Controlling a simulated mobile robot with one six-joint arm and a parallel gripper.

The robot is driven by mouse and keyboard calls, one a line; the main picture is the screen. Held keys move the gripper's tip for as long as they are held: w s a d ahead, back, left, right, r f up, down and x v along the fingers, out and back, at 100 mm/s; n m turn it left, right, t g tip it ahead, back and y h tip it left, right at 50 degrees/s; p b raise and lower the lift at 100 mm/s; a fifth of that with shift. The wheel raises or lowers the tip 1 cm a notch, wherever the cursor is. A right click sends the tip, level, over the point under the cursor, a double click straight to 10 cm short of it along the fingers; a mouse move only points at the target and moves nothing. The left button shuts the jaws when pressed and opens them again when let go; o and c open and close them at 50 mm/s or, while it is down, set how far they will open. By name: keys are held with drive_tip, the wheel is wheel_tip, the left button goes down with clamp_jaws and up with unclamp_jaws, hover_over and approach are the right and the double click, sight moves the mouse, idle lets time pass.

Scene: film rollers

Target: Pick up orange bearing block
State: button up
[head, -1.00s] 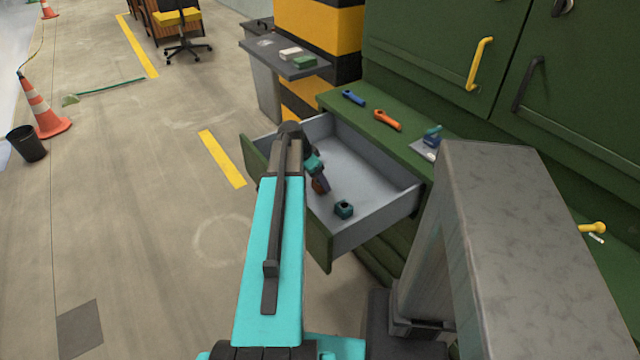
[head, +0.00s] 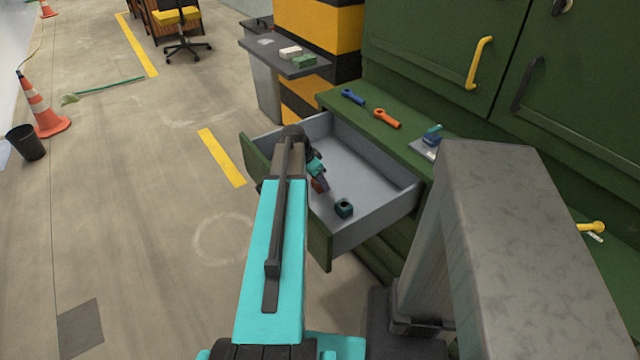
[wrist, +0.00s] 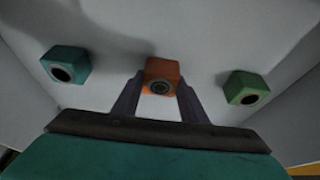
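The orange bearing block (wrist: 161,70) lies in the middle of the wrist view, its round bore facing the camera. In the head view only a small part of it (head: 318,185) shows beside my gripper. My gripper (wrist: 160,86) has its two dark fingers on either side of the block, with the tips very close to its sides. I cannot tell whether they touch or grip it. In the head view, my gripper (head: 320,181) reaches down into the open grey drawer (head: 362,165), and my arm hides part of the drawer.
A teal block (wrist: 66,64) lies left of the orange one and a green block (wrist: 245,88) right of it, in the wrist view. One dark teal block (head: 344,208) shows in the head view. Drawer walls surround them. Blue (head: 352,97) and orange (head: 387,118) tools lie on the green cabinet top.

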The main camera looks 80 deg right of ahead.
drive_tip(key=c, duration=0.7)
drive_tip(key=shift+o, duration=0.2)
drive_tip(key=shift+r, duration=0.1)
drive_tip(key=shift+r+b, duration=0.5)
drive_tip(key=shift+r, duration=4.4)
